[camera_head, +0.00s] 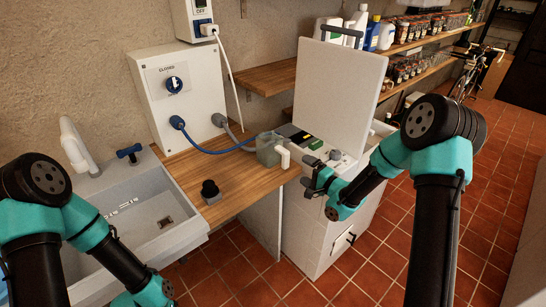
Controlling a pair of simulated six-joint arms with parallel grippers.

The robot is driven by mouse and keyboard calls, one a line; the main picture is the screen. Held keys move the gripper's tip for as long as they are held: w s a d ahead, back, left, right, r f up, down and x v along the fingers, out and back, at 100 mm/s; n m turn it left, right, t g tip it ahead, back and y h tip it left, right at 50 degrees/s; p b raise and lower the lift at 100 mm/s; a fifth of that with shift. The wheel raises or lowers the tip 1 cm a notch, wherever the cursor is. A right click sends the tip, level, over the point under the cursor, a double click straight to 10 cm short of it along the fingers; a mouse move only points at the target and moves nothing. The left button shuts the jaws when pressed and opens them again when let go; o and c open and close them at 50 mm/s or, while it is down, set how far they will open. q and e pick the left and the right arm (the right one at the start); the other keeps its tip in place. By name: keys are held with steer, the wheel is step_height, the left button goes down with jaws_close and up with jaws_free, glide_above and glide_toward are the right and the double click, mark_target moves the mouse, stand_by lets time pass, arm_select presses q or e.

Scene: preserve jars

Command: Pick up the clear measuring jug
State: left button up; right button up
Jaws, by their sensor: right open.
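A grey-green, see-through-looking vessel (268,150) with a white bent part on its right side stands at the right end of the wooden counter. It seems to be the measuring jug, but it is too small to be certain. My right gripper (309,187) is open and empty, in front of the white cabinet, below and to the right of the vessel and apart from it. My left arm comes in at the lower left, and its gripper is outside the picture.
A white cabinet (305,225) with a raised lid (340,92) stands right of the wooden counter (228,190). A small black knob-like object (210,190) sits on the counter. Blue and grey cables run from a wall box (180,95). A sink (150,215) lies left. Tiled floor is clear at right.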

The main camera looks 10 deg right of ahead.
mark_target(289, 160)
steer(key=x, duration=0.6)
steer(key=shift+w, duration=0.1)
steer(key=shift+x, duration=2.6)
steer(key=shift+f, duration=0.15)
steer(key=c, duration=0.7)
steer(key=shift+c, duration=0.2)
step_height(289, 160, up, 18)
